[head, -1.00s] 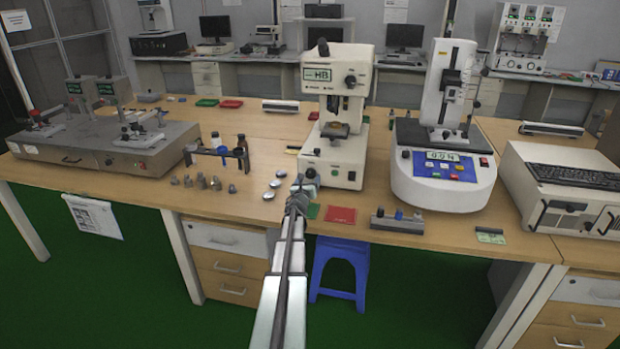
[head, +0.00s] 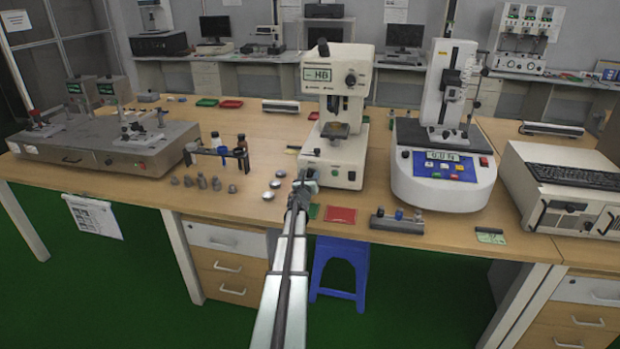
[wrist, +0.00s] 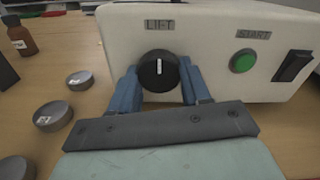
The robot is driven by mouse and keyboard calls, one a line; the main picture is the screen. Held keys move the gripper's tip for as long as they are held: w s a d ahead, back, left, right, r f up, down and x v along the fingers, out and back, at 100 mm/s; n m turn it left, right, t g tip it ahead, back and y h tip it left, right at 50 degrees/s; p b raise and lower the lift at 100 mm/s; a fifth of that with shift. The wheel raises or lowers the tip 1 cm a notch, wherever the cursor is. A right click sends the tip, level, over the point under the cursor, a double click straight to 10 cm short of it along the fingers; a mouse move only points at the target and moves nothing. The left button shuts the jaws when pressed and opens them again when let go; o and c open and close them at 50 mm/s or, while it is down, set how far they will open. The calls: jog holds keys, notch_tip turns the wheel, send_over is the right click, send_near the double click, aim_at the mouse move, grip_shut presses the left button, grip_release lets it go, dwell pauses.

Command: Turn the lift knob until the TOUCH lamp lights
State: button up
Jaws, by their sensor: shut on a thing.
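The white hardness tester (head: 338,120) with an HB display stands on the bench in the head view. Its black lift knob (wrist: 158,71), under the LIFT label, is on the lower front and has a white mark that points about straight up. My gripper (wrist: 158,84) is shut on the knob, with one blue finger on each side. In the head view my gripper (head: 303,182) is at the tester's lower left front and hides the knob. The stage (head: 335,130) is under the tester's head. I cannot make out the TOUCH lamp or whether it is lit.
A green START button (wrist: 243,61) and a black rocker switch (wrist: 293,66) are right of the knob. Round metal blocks (wrist: 53,116) lie to the left. A brown bottle (wrist: 20,36) stands beyond them. A red pad (head: 341,215) lies in front of the tester.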

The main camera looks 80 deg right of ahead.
jog(key=shift+c, duration=1.1)
jog(key=m, duration=0.4)
jog(key=shift+m, duration=0.3)
jog(key=m, duration=0.5)
jog(key=shift+w, duration=0.15)
jog(key=m, duration=0.5)
jog(key=shift+r+m, duration=0.15)
jog(key=shift+m, duration=0.25)
jog(key=m, duration=0.4)
jog(key=shift+m, duration=0.3)
